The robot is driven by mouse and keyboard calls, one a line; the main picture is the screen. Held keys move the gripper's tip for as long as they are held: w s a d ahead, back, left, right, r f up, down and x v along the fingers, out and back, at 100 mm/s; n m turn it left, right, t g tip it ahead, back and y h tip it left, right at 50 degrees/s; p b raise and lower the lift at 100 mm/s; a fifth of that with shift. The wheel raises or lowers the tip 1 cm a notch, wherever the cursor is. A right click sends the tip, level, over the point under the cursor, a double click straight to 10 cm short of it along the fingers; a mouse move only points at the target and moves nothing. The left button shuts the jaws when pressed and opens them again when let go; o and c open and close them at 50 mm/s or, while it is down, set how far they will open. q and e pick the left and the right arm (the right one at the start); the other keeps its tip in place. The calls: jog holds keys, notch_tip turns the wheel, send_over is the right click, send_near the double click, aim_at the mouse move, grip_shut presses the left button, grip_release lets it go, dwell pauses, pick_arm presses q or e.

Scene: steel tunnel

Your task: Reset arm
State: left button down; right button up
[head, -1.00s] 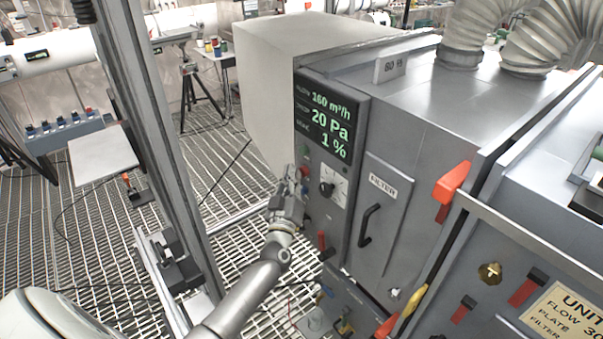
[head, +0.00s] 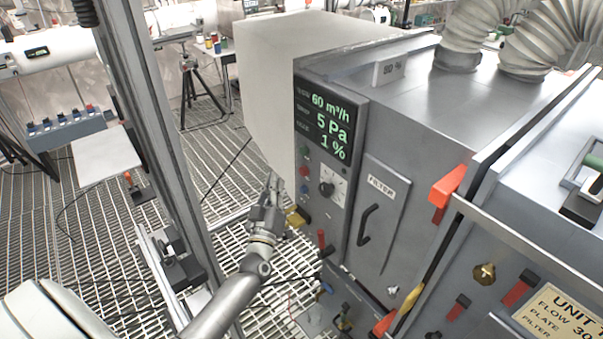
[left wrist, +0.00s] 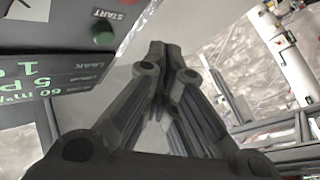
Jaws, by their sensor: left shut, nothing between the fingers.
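My left gripper (head: 272,184) is shut and empty, in front of the grey filter unit's left end. It points up, a little left of and apart from the control panel. In the left wrist view its dark fingers (left wrist: 158,60) meet at their tips. The panel's display (head: 325,117) reads 60 m³/h, 5 Pa and 1 %. A dial (head: 327,189) and small buttons (head: 304,171) sit below it. The left wrist view shows a green button (left wrist: 103,38) labelled START and part of the display (left wrist: 50,85). My right gripper is not in view.
The filter unit has a door with a black handle (head: 366,224) and a red lever (head: 447,186). A metal post (head: 150,120) stands left of my arm. A tripod (head: 190,75) stands behind. Open grating floor (head: 225,185) lies between the post and the unit.

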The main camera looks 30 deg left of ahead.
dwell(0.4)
pick_arm(q)
jog(key=s+d+f+m+g+h+b, duration=0.1)
jog(key=s+d+f+m+g+h, duration=0.2)
jog(key=f, duration=0.9)
jog(key=s+d+f+m+g+h+b, duration=0.15)
jog(key=s+d+f, duration=0.35)
jog(key=f, duration=0.8)
jog(key=s+d+f+m+g+h+b, duration=0.1)
jog(key=s+d+f+m+g+h, duration=0.25)
jog(key=f, duration=0.85)
jog(key=s+d+f+m+g+b, duration=0.1)
jog(key=s+f+g, duration=0.2)
jog(key=s+f, duration=0.6)
jog(key=s+d+f+m+g, duration=0.1)
jog(key=s+d+f+g, duration=0.15)
jog(key=s+f, duration=0.7)
jog(key=s+f+m+g, duration=0.1)
jog(key=s+f+g, duration=0.1)
jog(key=s, duration=0.8)
jog(key=s+f+m+g+b, duration=0.1)
jog(key=s+f+g, duration=0.1)
jog(key=s, duration=0.7)
jog(key=shift+s+g, duration=0.35)
jog(key=shift+g, duration=0.4)
jog(key=shift+f, duration=0.1)
